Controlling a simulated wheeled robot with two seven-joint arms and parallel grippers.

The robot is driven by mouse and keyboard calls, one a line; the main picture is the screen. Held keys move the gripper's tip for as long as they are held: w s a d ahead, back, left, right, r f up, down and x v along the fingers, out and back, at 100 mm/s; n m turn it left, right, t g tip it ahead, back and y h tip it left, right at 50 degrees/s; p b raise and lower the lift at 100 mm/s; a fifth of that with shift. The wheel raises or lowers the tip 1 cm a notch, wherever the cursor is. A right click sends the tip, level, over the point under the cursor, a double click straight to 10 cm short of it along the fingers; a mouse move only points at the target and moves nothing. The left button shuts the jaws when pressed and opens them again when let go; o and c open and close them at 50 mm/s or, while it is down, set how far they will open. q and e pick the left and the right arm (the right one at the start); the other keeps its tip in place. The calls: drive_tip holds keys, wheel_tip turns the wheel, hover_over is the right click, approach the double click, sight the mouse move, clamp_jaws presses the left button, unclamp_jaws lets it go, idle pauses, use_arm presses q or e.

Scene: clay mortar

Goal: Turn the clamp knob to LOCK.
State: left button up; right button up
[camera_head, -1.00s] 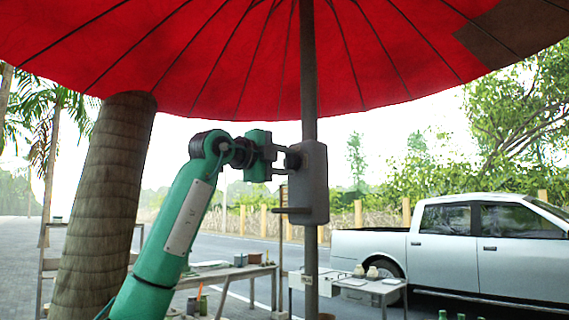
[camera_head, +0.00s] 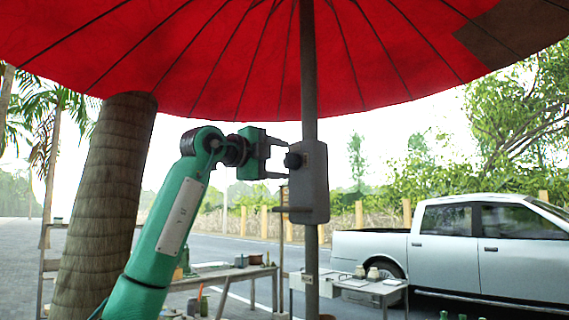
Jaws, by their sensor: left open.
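The clamp knob (camera_head: 292,160) is a small black knob on the left side of a grey clamp box (camera_head: 314,180). The box is fixed to the dark umbrella pole (camera_head: 309,80). Any LOCK marking is not readable. My left gripper (camera_head: 284,159), on a green arm, points right at the knob from its left. Its two fingers are open, one above and one below the knob's level. The fingertips end close to the knob's left side, with a small gap, and the knob is not gripped. My right gripper is not in view.
A red umbrella canopy (camera_head: 230,60) spreads overhead. A thick trunk (camera_head: 105,200) stands left of my arm. A silver pickup (camera_head: 470,245) is parked at right.

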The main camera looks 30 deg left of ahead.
use_arm(q)
drive_tip(key=b+v, duration=0.2)
drive_tip(key=v, duration=1)
drive_tip(key=shift+b, duration=0.3)
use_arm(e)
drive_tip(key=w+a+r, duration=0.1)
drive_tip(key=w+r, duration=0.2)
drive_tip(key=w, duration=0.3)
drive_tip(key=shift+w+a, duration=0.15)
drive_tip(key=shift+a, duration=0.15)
